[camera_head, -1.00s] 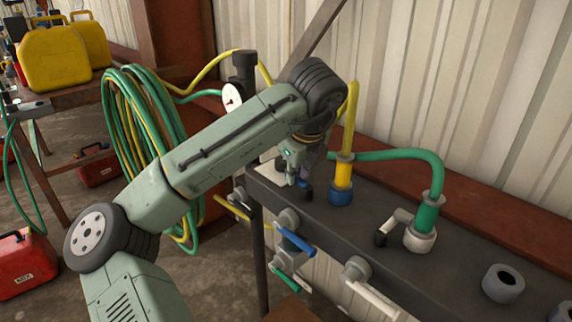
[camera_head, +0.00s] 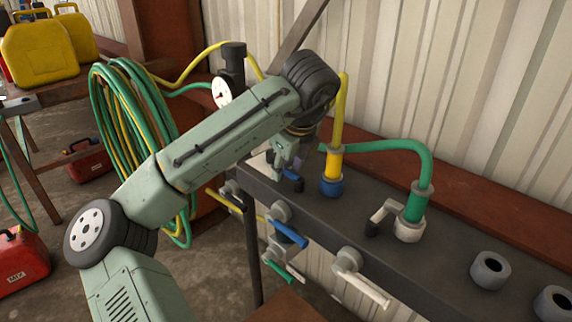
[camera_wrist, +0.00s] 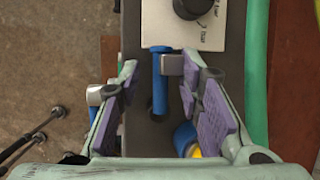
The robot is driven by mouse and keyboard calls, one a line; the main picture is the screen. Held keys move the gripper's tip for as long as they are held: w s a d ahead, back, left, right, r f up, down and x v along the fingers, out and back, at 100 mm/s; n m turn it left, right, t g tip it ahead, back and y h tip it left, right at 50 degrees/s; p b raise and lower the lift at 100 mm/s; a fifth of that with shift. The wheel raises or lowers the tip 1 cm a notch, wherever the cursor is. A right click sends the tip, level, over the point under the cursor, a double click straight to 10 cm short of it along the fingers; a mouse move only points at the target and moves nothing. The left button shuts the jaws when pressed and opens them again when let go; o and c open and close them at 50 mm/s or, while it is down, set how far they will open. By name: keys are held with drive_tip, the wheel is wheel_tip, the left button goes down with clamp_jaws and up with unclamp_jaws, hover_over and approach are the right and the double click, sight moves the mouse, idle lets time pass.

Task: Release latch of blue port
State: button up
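The blue port (camera_head: 331,187) is a blue collar on top of the dark steel beam, with a yellow hose fitting (camera_head: 334,165) standing upright in it. A blue latch lever (camera_head: 293,178) is beside it, at my gripper (camera_head: 285,167). My fingers are apart. The blue port (camera_wrist: 184,138) is partly hidden by the right finger.
Blue (camera_head: 288,233) and white (camera_head: 366,290) valve handles stick out from the beam's front. A gauge (camera_head: 221,92) and coiled hoses (camera_head: 103,110) are on the left. The corrugated wall (camera_head: 450,90) is behind.

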drive_tip(key=v, duration=1.2)
